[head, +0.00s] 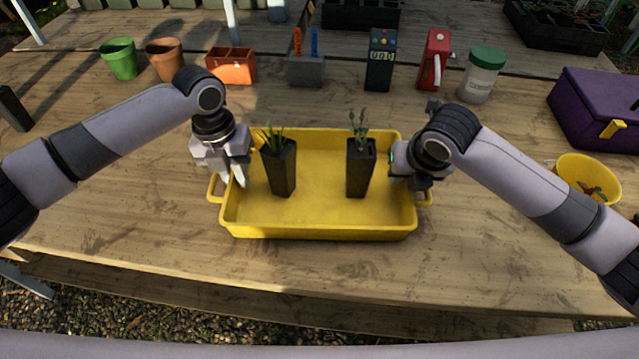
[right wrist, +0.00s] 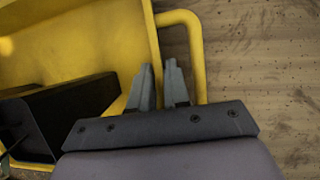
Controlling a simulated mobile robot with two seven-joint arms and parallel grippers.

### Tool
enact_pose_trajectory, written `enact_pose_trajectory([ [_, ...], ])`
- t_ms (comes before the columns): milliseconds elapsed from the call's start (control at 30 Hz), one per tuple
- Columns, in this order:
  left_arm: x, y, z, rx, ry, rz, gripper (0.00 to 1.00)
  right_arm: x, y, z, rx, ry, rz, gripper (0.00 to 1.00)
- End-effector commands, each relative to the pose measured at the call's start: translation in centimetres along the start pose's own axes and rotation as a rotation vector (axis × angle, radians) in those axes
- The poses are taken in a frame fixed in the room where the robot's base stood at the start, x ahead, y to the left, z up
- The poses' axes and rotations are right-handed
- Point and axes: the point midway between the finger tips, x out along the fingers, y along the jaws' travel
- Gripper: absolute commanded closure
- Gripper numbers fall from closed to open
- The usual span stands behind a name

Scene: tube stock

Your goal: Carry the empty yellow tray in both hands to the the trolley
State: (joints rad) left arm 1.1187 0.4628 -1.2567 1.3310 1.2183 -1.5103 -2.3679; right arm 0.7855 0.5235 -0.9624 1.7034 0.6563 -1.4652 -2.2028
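The yellow tray (head: 318,222) rests on the wooden table in front of me. It is not empty: a dark pot with a green plant (head: 282,170) stands left of its middle, and another dark pot with a plant (head: 360,168) stands towards the right. My left gripper (head: 238,178) is at the tray's left wall, close to the left pot; its finger gap is unclear. My right gripper (head: 398,168) is at the right wall. In the right wrist view its fingers (right wrist: 160,85) are a little apart around the tray rim (right wrist: 153,45), beside the handle (right wrist: 197,55).
Behind the tray stand a green pot (head: 120,60), terracotta pots (head: 165,60), a tool holder (head: 306,72), a black device (head: 380,62), a red item (head: 434,60) and a jar (head: 481,78). A purple box (head: 590,105) and yellow bowl (head: 585,175) are right. No trolley is identifiable.

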Motion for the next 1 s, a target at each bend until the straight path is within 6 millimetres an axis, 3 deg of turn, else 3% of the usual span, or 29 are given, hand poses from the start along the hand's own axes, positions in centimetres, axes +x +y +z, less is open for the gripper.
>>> enact_pose_trajectory([
  [133,0.94,-0.02,0.01,0.000,-0.001,0.000,0.84,1.00,0.02,-0.09,0.000,0.002,0.000,0.84],
  [433,1.11,0.00,0.01,0.000,-0.001,0.000,0.84,1.14,0.01,-0.05,-0.001,0.001,0.000,0.84],
  [500,1.10,0.01,0.01,0.000,-0.001,0.000,1.00,1.13,0.01,-0.05,-0.001,0.001,0.000,1.00],
  [1000,0.59,0.00,0.08,-0.001,-0.003,0.000,1.00,0.65,0.03,0.23,0.000,-0.002,0.001,1.00],
])
